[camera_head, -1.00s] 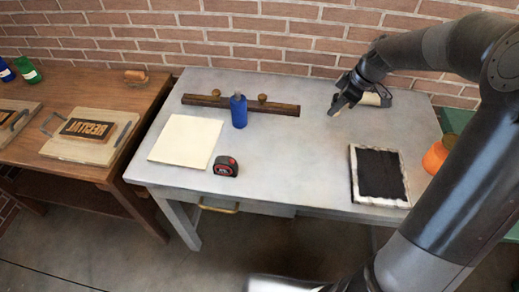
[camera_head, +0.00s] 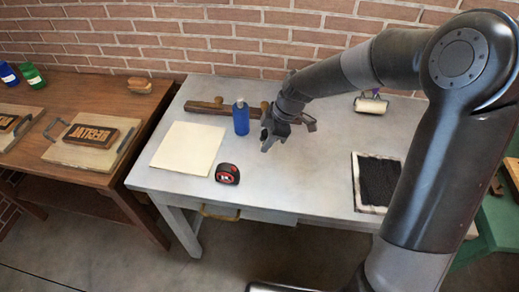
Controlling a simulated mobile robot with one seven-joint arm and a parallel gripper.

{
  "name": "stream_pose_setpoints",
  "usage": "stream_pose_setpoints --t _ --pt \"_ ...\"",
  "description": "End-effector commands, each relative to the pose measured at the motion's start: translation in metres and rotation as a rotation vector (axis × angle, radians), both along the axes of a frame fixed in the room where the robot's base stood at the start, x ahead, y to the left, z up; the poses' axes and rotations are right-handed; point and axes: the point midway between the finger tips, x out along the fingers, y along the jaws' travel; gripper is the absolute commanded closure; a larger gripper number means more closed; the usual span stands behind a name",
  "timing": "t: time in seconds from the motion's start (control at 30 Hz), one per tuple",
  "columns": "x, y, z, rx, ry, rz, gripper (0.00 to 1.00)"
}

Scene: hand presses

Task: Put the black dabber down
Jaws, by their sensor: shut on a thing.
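My gripper (camera_head: 268,143) hangs low over the middle of the grey table, just right of the blue bottle, fingers pointing down and left. It is shut on the black dabber. The dabber is dark and small between the dark fingers, so its outline cannot be told apart from them. I cannot tell whether it touches the table top.
On the grey table (camera_head: 310,182) stand a blue bottle (camera_head: 241,119), a wooden bar (camera_head: 205,107), a pale square sheet (camera_head: 188,148), a tape measure (camera_head: 228,173), a roller (camera_head: 371,103) and a black ink slab (camera_head: 378,182). The front middle is clear. A wooden table (camera_head: 95,102) stands left.

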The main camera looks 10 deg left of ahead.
Motion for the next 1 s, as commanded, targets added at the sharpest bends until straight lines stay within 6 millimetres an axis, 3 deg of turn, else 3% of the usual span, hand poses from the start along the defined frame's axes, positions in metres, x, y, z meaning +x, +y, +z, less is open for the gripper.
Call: stream_pose_setpoints --t 0.2,0.37,0.6,0.97,1.0 --pt "0.002 0.020 -0.012 -0.001 -0.002 0.001 0.94" --pt "0.002 0.022 -0.021 0.000 0.000 0.000 0.94" --pt "0.002 0.022 -0.052 0.000 0.000 -0.001 0.94" --pt "0.002 0.021 -0.056 0.000 -0.001 0.000 0.94" --pt "0.002 0.021 -0.056 -0.001 -0.001 0.000 0.67"
